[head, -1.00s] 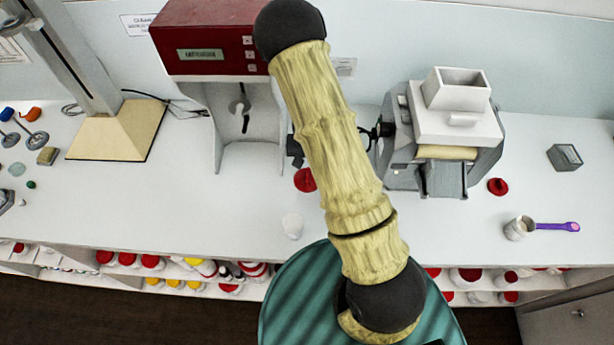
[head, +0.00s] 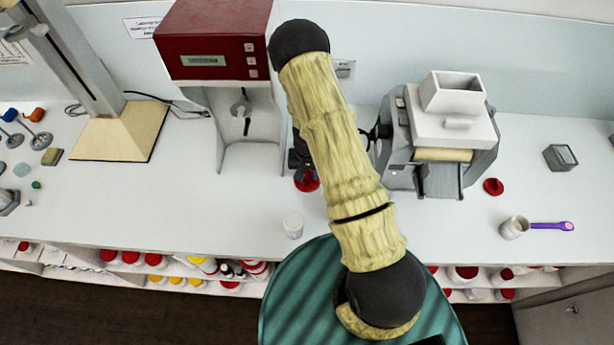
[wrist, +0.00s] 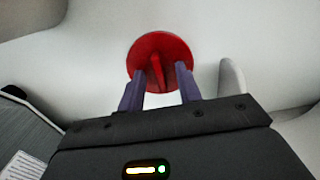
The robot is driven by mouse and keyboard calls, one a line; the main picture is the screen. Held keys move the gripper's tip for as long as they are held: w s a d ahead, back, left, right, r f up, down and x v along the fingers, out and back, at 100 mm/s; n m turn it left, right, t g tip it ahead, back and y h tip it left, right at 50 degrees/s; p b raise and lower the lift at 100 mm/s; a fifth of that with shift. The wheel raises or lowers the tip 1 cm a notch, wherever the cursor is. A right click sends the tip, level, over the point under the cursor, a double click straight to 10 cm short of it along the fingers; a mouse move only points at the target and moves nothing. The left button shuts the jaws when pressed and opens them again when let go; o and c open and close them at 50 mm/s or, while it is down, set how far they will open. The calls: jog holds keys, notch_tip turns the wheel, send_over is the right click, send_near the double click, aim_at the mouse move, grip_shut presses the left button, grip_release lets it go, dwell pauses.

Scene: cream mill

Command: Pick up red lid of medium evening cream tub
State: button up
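A round red lid (head: 309,184) with a raised grip bar lies on the white counter in front of the red-topped machine. It also shows in the wrist view (wrist: 160,50), just beyond my fingertips. My gripper (wrist: 161,83) is open, with one finger on each side of the line of the grip bar. The fingertips overlap the lid's near edge in the picture; I cannot tell whether they touch it. In the head view my arm hides part of the gripper. A small white tub (head: 293,225) stands nearer the counter's front edge.
A second red lid (head: 493,187) lies right of the grey and white roller mill (head: 452,135). A cup (head: 514,227) and a purple-handled spoon (head: 550,226) are at the right.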

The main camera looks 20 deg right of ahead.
aim_at(308, 175)
dwell(0.5)
grip_shut()
jog(key=shift+r, duration=0.1)
notch_tip(308, 175, up, 10)
jog(key=b, duration=0.2)
jog(key=shift+b, duration=0.35)
dwell(0.5)
